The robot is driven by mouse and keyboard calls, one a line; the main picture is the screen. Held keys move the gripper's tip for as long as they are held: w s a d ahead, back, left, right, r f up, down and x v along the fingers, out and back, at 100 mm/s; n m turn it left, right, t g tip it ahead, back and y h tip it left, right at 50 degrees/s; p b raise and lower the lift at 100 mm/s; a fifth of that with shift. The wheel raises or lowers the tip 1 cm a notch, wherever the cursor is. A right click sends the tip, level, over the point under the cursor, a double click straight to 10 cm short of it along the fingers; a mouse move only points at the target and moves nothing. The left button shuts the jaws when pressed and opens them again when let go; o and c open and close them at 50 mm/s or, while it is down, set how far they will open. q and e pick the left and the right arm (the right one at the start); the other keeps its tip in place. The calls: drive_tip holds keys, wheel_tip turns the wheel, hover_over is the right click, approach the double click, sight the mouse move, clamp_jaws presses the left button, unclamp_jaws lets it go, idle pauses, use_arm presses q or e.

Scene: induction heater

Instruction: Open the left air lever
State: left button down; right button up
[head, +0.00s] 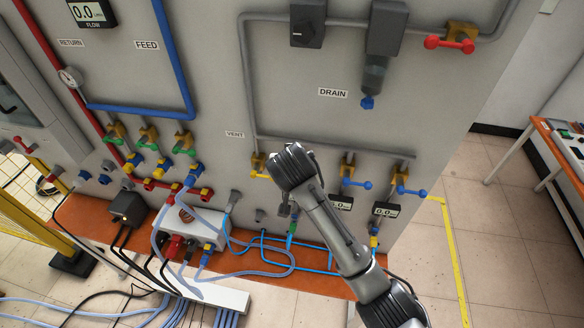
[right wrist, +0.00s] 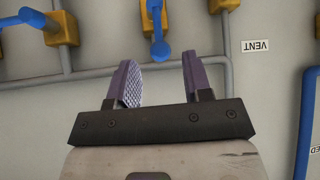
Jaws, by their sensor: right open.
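In the right wrist view, which shows the panel upside down, a blue lever (right wrist: 159,38) on a yellow valve (right wrist: 148,10) stands just ahead of my right gripper (right wrist: 160,70). Its rounded end points down in that picture, roughly between the two fingers and beyond their tips. The fingers are apart, with nothing between them. In the head view my right forearm and wrist cover this part of the panel, hiding the fingers and apparently this lever. A second blue lever (right wrist: 38,20) is at the left of the wrist view. My left gripper is not in view.
In the head view, two blue levers (head: 356,183) (head: 411,191) point right, beside my arm. A yellow-handled valve (head: 258,166) is on its left. A grey pipe (head: 335,146) runs above the valves. An orange ledge (head: 310,258) with hoses lies below.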

drive_tip(key=b+v, duration=0.1)
drive_tip(key=v, duration=0.6)
drive_tip(key=shift+b, duration=0.35)
drive_tip(key=shift+s+r, duration=0.1)
drive_tip(key=shift+r, duration=0.05)
